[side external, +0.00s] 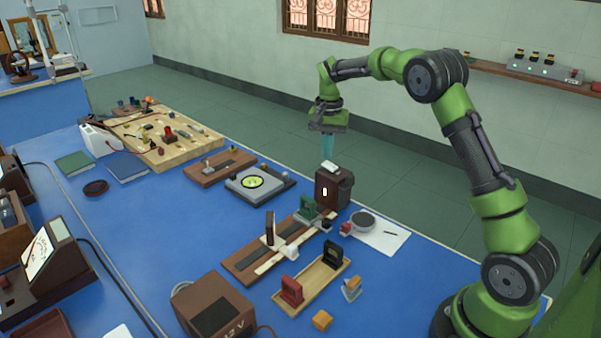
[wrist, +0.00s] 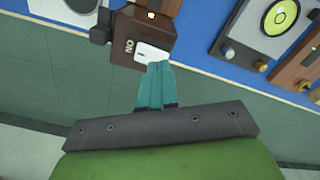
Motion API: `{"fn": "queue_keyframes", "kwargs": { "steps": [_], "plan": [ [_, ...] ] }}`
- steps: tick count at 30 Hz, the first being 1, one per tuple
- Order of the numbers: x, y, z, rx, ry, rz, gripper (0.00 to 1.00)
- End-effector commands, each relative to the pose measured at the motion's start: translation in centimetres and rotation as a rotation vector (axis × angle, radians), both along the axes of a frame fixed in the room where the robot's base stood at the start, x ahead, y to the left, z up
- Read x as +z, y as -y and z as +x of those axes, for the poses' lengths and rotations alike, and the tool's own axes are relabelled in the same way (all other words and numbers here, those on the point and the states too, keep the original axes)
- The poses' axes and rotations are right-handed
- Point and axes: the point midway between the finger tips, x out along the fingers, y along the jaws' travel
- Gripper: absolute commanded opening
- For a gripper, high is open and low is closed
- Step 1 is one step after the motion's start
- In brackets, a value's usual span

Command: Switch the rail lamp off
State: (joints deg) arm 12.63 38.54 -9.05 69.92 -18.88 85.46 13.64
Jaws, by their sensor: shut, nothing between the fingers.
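The rail lamp (side external: 334,190) is a dark brown box at the far end of the optical rail, with a bright lit slit in its front. A white rocker switch (side external: 331,168) sits on its top. In the wrist view the lamp (wrist: 118,62) shows an "ON" mark beside the white switch (wrist: 148,52). My gripper (side external: 326,157) points down above the lamp, its teal fingers shut and empty. In the wrist view its fingertips (wrist: 160,66) are at the switch's edge; I cannot tell whether they touch it.
The wooden rail (side external: 245,265) carries a green holder (side external: 306,209) and a dark upright plate (side external: 270,229) near the lamp. A round grey-topped piece (side external: 363,221) lies on white paper to the right. A grey instrument with a yellow-green dial (side external: 252,183) stands left of the lamp.

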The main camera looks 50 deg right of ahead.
Motion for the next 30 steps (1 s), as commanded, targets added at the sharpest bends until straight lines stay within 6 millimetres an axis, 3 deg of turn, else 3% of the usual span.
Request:
{"fn": "queue_keyframes", "kwargs": {
  "steps": [30],
  "plan": [
    [-0.99,0.00,0.00,0.000,-0.001,0.000,0.00]
  ]
}}
